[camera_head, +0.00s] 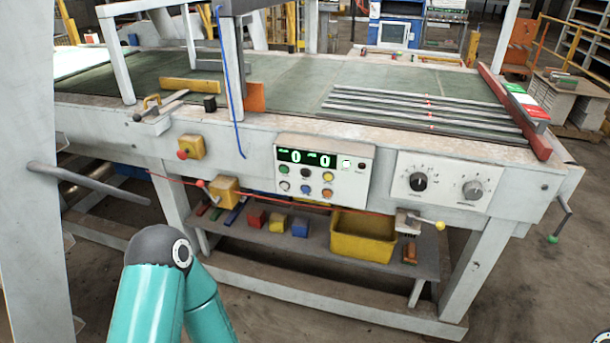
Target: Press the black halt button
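A white control panel (353,187) with a green-lit display (307,158) is on the front of the long machine table. Below the display are two short rows of coloured buttons. A black button (305,173) is in the upper row, between a green button (284,170) and a yellow button (328,178). A small dark round part (362,165) is at the panel's upper right. The labels are too small to read, so I cannot tell which is marked halt. Neither gripper is in view; only teal links of my arm show at the lower left.
A yellow box with a red button (183,155) is left of the panel. A white dial plate (445,197) with two knobs is to the right. A red cord (266,207) runs below the panel. A lever (75,182) juts from the left post. Space before the panel is clear.

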